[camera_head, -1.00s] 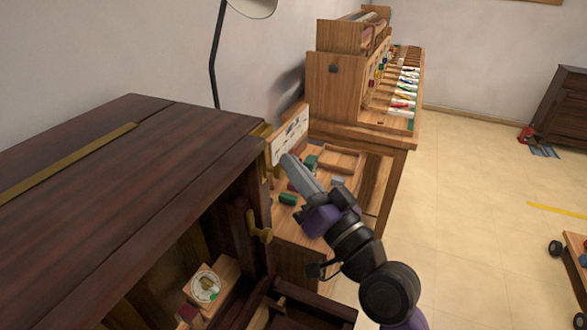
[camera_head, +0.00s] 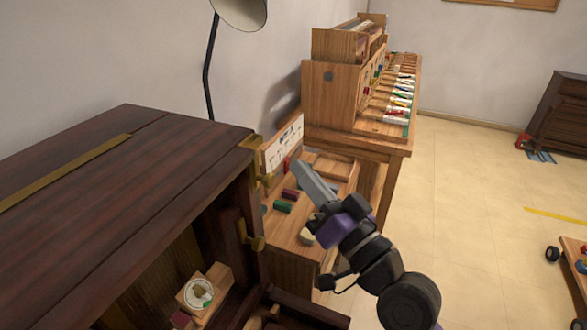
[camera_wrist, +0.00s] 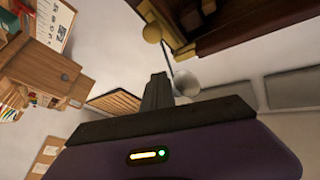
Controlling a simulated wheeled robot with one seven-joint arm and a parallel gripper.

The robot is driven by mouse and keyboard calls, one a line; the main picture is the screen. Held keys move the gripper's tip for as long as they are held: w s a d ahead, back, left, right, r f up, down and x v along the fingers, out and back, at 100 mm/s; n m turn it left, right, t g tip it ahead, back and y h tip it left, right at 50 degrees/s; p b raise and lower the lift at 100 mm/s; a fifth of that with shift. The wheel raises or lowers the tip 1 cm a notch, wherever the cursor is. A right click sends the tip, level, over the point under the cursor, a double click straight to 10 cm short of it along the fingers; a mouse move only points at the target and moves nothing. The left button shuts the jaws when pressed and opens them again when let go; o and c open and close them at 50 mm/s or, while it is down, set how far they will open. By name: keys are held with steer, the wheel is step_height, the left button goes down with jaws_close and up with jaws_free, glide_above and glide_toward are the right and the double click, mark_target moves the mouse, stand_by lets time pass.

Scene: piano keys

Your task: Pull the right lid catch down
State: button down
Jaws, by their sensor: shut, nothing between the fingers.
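The right lid catch (camera_head: 261,178) is a brass fitting with a knob, at the front right corner of the dark wooden piano case (camera_head: 120,170), just under the lid edge. A brass ball on a brass fitting (camera_wrist: 152,32) shows in the wrist view beside dark wood, beyond my fingertips. My gripper (camera_head: 303,173) is shut and empty. Its grey fingers point up and left, to the right of the catch and apart from it. The shut fingers also show at the lower middle of the wrist view (camera_wrist: 157,90).
A second brass fitting (camera_head: 250,238) sits lower on the case front. A wooden bench (camera_head: 290,215) with several coloured blocks lies behind my gripper. A lamp (camera_head: 240,12) stands behind the case.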

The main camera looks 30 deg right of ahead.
steer(key=b+v, duration=0.2)
steer(key=v, duration=0.3)
steer(key=shift+s+f, duration=0.15)
steer(key=shift+s, duration=0.2)
steer(key=shift+d, duration=0.1)
steer(key=s+d+f+m+g+h, duration=0.1)
steer(key=s+d+f+h, duration=0.2)
steer(key=s+f+h, duration=0.4)
steer(key=s+a+f+n+g+y, duration=0.2)
steer(key=s+f, duration=0.5)
steer(key=s, duration=0.4)
steer(key=s+a+f+n+g+y, duration=0.2)
steer(key=s+a+f, duration=0.3)
steer(key=s, duration=0.5)
step_height(320, 180, down, 3)
steer(key=shift+s+r+n+g+y, duration=0.15)
steer(key=shift+s+n+g+y, duration=0.25)
steer(key=shift+n+g, duration=0.4)
steer(key=shift+w+a, duration=0.1)
steer(key=shift+a, duration=0.05)
